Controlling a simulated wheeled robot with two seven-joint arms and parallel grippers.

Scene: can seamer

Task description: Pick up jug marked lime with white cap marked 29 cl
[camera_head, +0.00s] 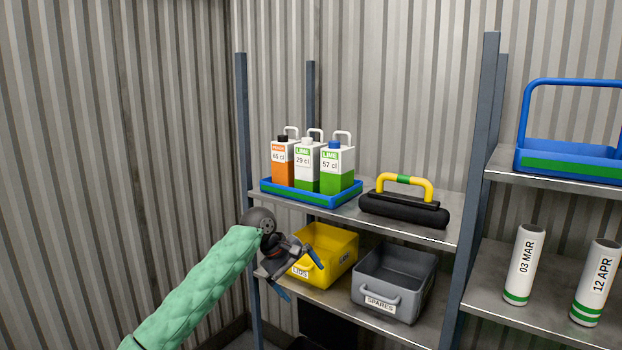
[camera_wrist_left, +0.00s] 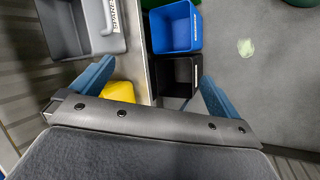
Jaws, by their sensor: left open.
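The jug marked lime 29 cl (camera_head: 306,168) has a white body, a green base and a white cap. It stands upright in a blue tray (camera_head: 310,200) on the upper shelf, in the head view. An orange jug marked 65 cl (camera_head: 283,163) with a dark cap stands to its left. A lime jug marked 57 cl (camera_head: 337,168) with a blue cap stands to its right. My left gripper (camera_head: 299,276) is open and empty, below the tray, in front of the yellow bin (camera_head: 337,262). Its fingers (camera_wrist_left: 148,85) also show in the left wrist view. My right gripper is not in view.
A black case with a yellow and green handle (camera_head: 404,206) lies right of the tray. A grey bin marked spares (camera_head: 394,282) stands on the lower shelf. Shelf posts (camera_head: 472,190) bound this bay. The wrist view shows a blue bin (camera_wrist_left: 174,27) and a black bin (camera_wrist_left: 176,76).

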